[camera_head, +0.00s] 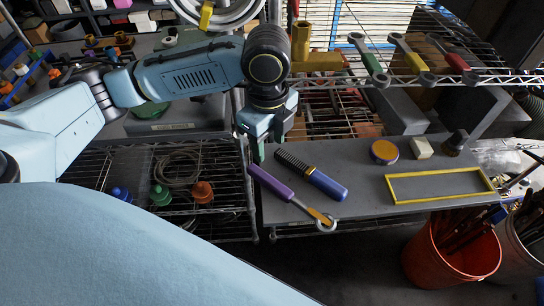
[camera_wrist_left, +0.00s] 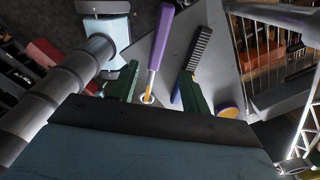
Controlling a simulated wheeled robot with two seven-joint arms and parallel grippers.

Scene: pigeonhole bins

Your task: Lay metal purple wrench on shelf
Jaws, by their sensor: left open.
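The purple wrench (camera_head: 270,184) lies on the grey board (camera_head: 360,160), its yellow shaft and metal ring end pointing to the lower right, with the ring at the board's front edge. My left gripper (camera_head: 267,146) is above the board's left part, just behind the purple handle end, open and empty. In the left wrist view the purple wrench (camera_wrist_left: 162,38) shows between the two green fingers of the left gripper (camera_wrist_left: 158,86). Contact between fingers and wrench cannot be told. The wire shelf (camera_head: 495,74) above the board holds wrenches with green, yellow and red parts. My right gripper is out of view.
A blue-handled brush (camera_head: 325,183) lies close beside the wrench. A yellow rectangular outline (camera_head: 440,199) on the board is empty inside. An orange bucket (camera_head: 450,262) stands at lower right.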

